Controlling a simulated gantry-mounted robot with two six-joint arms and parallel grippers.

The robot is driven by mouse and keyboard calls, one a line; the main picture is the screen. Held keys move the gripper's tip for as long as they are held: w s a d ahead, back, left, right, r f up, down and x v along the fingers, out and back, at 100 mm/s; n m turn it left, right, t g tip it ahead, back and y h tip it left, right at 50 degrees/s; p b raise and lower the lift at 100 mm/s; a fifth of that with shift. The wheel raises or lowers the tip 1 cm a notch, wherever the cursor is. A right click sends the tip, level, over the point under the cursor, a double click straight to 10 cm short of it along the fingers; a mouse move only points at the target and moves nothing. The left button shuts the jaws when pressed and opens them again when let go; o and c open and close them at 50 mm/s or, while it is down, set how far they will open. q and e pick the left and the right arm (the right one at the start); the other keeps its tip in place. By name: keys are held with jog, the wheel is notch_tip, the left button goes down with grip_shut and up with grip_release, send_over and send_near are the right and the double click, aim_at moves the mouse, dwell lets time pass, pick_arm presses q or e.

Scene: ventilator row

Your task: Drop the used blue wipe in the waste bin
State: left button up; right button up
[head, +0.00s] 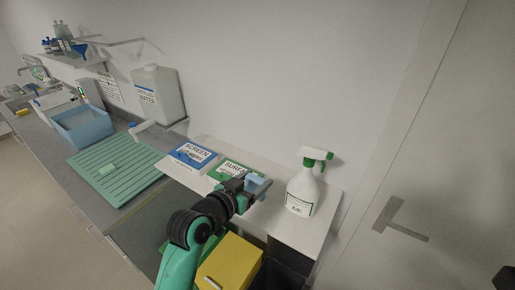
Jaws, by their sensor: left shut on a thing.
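My left gripper (259,190) is above the right part of the white shelf board. It is shut on the light blue wipe (256,182), which shows between the fingers. A yellow bin (232,264) stands below, in front of the shelf, partly hidden by my left arm. A dark box-like shape (285,268) is beside it on the right, under the shelf end. No label can be read on either, so I cannot tell which one is the waste bin. My right gripper cannot be made out.
A white spray bottle (301,192) with a green trigger stands right of the gripper on the shelf (264,218). Blue and green boxes marked SCREEN (192,153) and SURF (237,168) lie left. Further left are a green ribbed mat (118,172), a blue tub (84,128) and a water canister (160,95).

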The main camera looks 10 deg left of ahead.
pick_arm(q)
jog(key=s+a+f+n+y, duration=0.25)
jog(key=s+f, duration=0.35)
jog(key=f, duration=0.4)
jog(key=s+a+f+n+y, duration=0.1)
jog(key=s+a+f, duration=0.3)
jog(key=s+f, duration=0.4)
jog(key=s+a+f+y, duration=0.1)
jog(key=s+a+f, duration=0.1)
jog(key=s, duration=0.6)
jog(key=s+a+f+t, duration=0.1)
jog(key=s+a+f, duration=0.1)
jog(key=s+f, duration=0.3)
jog(key=s, duration=0.3)
jog(key=shift+f+n+y, duration=0.15)
jog(key=shift+n+y, duration=0.2)
